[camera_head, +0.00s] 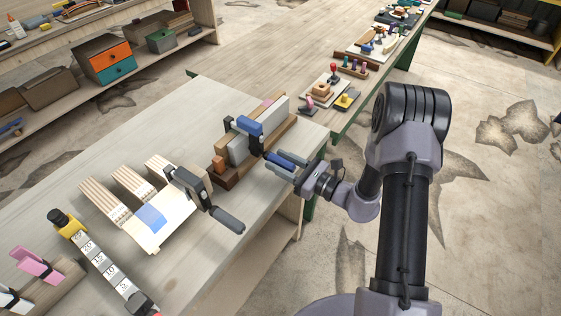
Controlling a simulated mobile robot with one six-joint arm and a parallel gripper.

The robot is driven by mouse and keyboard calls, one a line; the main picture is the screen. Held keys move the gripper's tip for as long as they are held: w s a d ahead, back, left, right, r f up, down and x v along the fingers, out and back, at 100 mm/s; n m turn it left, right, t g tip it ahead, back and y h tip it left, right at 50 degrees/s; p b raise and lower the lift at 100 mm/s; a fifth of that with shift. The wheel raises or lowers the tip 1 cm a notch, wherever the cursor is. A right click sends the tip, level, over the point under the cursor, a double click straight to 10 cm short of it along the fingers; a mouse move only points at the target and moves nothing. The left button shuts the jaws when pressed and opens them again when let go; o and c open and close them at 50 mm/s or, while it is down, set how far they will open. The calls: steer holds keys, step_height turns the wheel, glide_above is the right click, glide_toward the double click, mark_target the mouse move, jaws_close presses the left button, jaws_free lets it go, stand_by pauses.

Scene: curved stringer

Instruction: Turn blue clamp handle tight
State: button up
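The blue clamp (248,126) sits across the top of upright boards held in a wooden block (222,177) on the workbench. Its dark screw points down and right, toward my gripper. My gripper (277,161) is at the handle end of the clamp, at the bench's right side. Two bluish-grey elongated shapes show there, and I cannot separate the handle from my fingers. Whether my fingers are shut on the handle is too small to tell.
A second clamp with a dark grey handle (228,220) stands over a work piece with a blue patch (151,216) on the left. A ruler-like strip (104,264) lies nearer the front left. Small toys and blocks (323,89) stand on the bench behind.

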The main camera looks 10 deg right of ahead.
jaws_close()
